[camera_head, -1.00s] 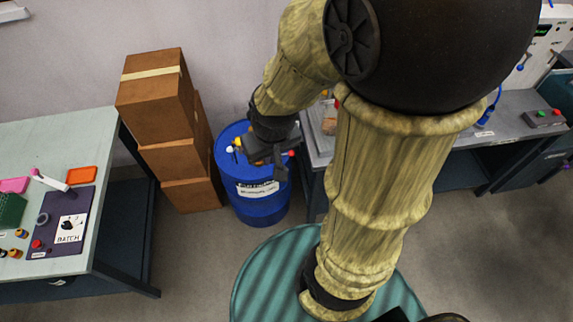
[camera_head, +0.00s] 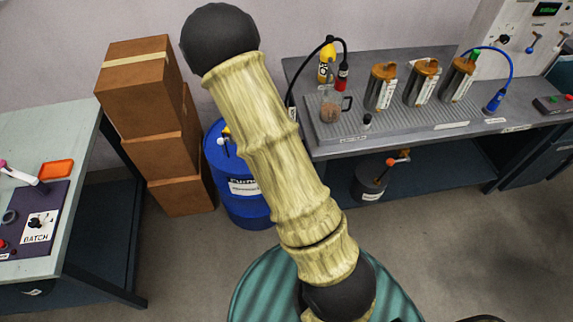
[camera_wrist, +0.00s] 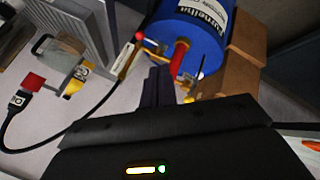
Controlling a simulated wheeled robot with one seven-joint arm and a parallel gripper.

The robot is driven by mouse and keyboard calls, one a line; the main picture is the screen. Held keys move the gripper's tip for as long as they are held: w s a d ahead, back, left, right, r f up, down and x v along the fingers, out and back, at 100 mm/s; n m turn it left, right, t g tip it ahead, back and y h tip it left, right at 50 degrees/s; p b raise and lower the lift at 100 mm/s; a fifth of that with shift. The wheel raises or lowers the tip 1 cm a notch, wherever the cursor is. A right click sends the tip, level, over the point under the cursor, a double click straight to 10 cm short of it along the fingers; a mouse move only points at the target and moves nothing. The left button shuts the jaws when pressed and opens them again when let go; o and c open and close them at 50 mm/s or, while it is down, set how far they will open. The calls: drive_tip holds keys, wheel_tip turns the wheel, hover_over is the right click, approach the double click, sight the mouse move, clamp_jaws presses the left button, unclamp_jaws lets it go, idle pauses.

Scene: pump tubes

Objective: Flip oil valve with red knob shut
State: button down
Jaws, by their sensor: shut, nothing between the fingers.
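The blue drum (camera_head: 247,205) stands on the floor left of the grey bench, its lid partly hidden by my arm. In the wrist view, the drum (camera_wrist: 205,28) is at the top, with a red part (camera_wrist: 178,55) on it beside my fingers. This may be the red knob; its valve's position is unclear. A yellow part (camera_wrist: 188,98) lies just right of the fingertips. My gripper (camera_wrist: 159,72) is shut and empty, close to the red part; contact cannot be told. My arm hides the gripper in the head view.
Cardboard boxes (camera_head: 150,90) stack left of the drum. The grey bench (camera_head: 400,142) holds several cylinders and a yellow bottle (camera_head: 327,62). Under it sits a dark can (camera_head: 369,186) with an orange knob (camera_head: 390,162). A worktable (camera_head: 85,160) stands at left.

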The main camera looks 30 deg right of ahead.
drive_tip(key=d+f+n+t+b, duration=0.2)
drive_tip(key=f+n+t+b, duration=0.3)
drive_tip(key=f+n+b, duration=0.3)
drive_tip(key=w+d+f+n+t+h+b, duration=0.1)
drive_tip(key=d+f+n+t+b, duration=0.2)
drive_tip(key=f+n+t+b, duration=0.2)
wheel_tip(320, 180, down, 9)
drive_tip(key=n+b, duration=0.3)
drive_tip(key=n, duration=0.3)
drive_tip(key=shift+d+f+t+h, duration=0.2)
drive_tip(key=shift+d+t+h, duration=0.1)
drive_tip(key=shift+t, duration=0.1)
drive_tip(key=shift+w, duration=0.1)
drive_tip(key=d+r+x, duration=0.1)
drive_tip(key=d+x, duration=0.1)
drive_tip(key=x, duration=1)
drive_tip(key=shift+r, duration=0.35)
